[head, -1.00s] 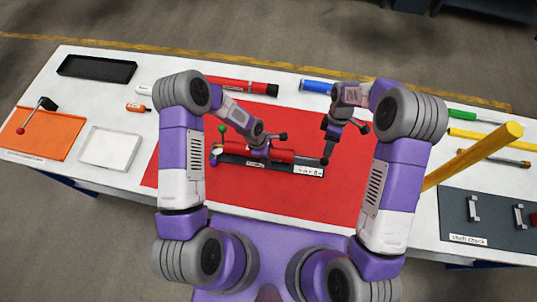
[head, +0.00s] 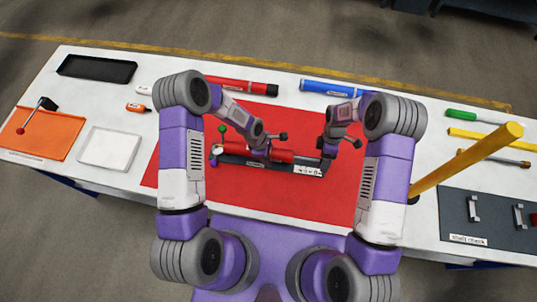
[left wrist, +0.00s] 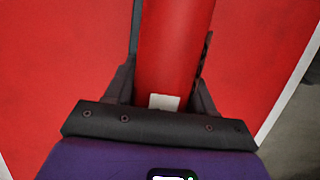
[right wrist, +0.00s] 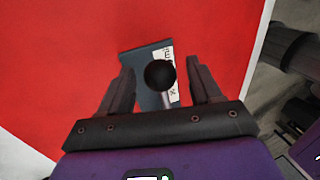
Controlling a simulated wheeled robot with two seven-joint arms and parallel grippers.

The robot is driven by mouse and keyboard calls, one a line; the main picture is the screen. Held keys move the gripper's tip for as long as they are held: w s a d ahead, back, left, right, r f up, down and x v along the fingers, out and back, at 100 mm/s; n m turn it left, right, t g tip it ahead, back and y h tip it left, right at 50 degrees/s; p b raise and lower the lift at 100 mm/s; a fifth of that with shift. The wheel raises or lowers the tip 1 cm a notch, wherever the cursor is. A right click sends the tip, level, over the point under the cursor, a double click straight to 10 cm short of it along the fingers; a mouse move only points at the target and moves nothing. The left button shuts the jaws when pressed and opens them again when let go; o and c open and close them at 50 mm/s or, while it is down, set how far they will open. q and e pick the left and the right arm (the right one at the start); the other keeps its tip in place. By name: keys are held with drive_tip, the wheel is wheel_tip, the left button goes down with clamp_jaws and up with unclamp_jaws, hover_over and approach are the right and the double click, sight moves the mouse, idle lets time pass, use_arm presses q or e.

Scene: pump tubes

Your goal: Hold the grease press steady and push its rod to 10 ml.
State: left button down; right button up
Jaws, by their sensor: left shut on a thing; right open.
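The grease press (head: 284,156) is a red barrel lying on a dark base (head: 285,165) with a white label at its right end, on the red mat. My left gripper (head: 262,152) is shut around the red barrel; in the left wrist view the barrel (left wrist: 173,50) lies between both fingers. My right gripper (head: 326,150) is open at the right end of the press. In the right wrist view the rod's round black knob (right wrist: 160,74) is between the open fingers, with a gap on each side. The rod's ml reading is not legible.
A red tube (head: 240,86) and a blue tube (head: 330,88) lie behind the mat (head: 290,205). A yellow post (head: 470,155) stands on the right. A white tray (head: 110,148), an orange board (head: 40,135) and a black tray (head: 97,68) are on the left.

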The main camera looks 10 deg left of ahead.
drive_tip(key=shift+s+f, duration=0.25)
drive_tip(key=shift+f, duration=0.45)
drive_tip(key=c, duration=1.1)
use_arm(q)
drive_tip(key=shift+d, duration=0.1)
use_arm(e)
drive_tip(key=shift+a, duration=1.05)
drive_tip(key=shift+d, duration=0.3)
drive_tip(key=o, duration=1.3)
drive_tip(key=shift+c, duration=0.2)
drive_tip(key=shift+r, duration=0.1)
